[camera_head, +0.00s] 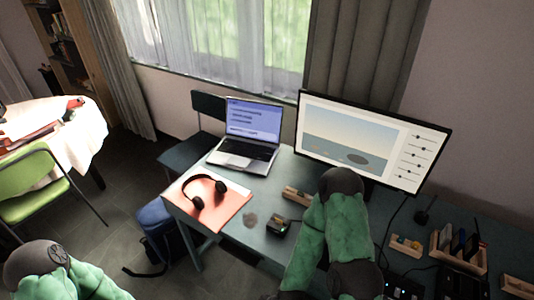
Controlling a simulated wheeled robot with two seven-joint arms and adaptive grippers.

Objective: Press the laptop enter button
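The laptop (253,119) stands open near the far left part of the desk, with its lit screen showing text on a bluish background. Its dark keyboard (244,149) faces up and nothing covers it. The enter button is too small to make out. Neither of my grippers shows in the head view. My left arm shows only at the bottom left corner, well away from the laptop. My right arm is bent over the front middle of the desk, to the right of and nearer than the laptop.
Black headphones (197,200) lie on a reddish mat (232,206) in front of the laptop. A large monitor (350,132) stands to its right. A wooden holder (297,196) and a small dark object (279,228) lie nearby. A chair (190,150) stands behind the desk (262,190).

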